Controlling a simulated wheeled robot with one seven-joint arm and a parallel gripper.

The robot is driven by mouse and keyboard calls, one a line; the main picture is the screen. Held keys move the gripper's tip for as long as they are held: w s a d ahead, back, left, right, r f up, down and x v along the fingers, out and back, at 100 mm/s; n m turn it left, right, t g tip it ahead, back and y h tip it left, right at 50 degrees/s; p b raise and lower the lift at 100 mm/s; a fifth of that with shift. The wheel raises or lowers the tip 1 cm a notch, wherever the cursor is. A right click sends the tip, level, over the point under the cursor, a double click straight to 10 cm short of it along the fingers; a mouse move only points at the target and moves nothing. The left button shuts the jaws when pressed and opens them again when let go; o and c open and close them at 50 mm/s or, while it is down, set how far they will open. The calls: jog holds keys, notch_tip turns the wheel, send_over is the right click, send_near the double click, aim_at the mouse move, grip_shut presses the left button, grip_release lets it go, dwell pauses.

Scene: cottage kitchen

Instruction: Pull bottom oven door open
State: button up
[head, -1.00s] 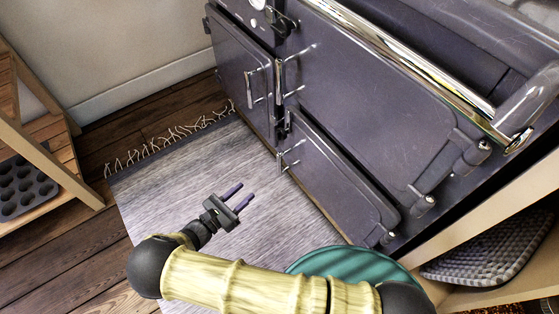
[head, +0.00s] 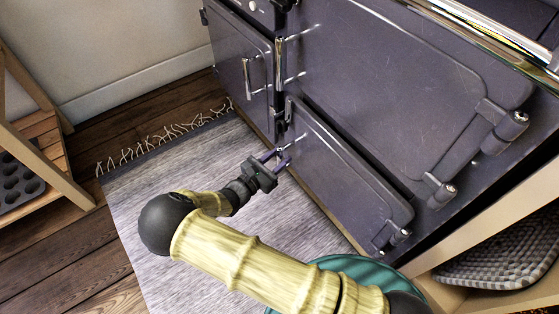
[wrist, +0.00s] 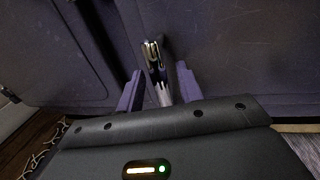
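The bottom oven door (head: 345,178) is a dark, low door on the right side of the stove front and looks shut. My gripper (head: 277,157) is at the upper left part of this door, at its small metal handle. In the wrist view the chrome handle (wrist: 153,62) stands between the two purple fingers of my gripper (wrist: 158,85). The fingers are apart, with a gap on each side of the handle. The head view mostly hides the handle behind the gripper.
A larger oven door (head: 390,85) is above, and another door (head: 238,75) with a vertical handle is to the left. A striped rug (head: 160,200) covers the floor in front. A wooden shelf (head: 40,165) stands at the left, and a shelf with a woven mat (head: 500,255) at the right.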

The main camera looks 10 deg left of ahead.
jog(key=shift+w+d, duration=0.15)
jog(key=shift+w, duration=0.15)
grip_shut()
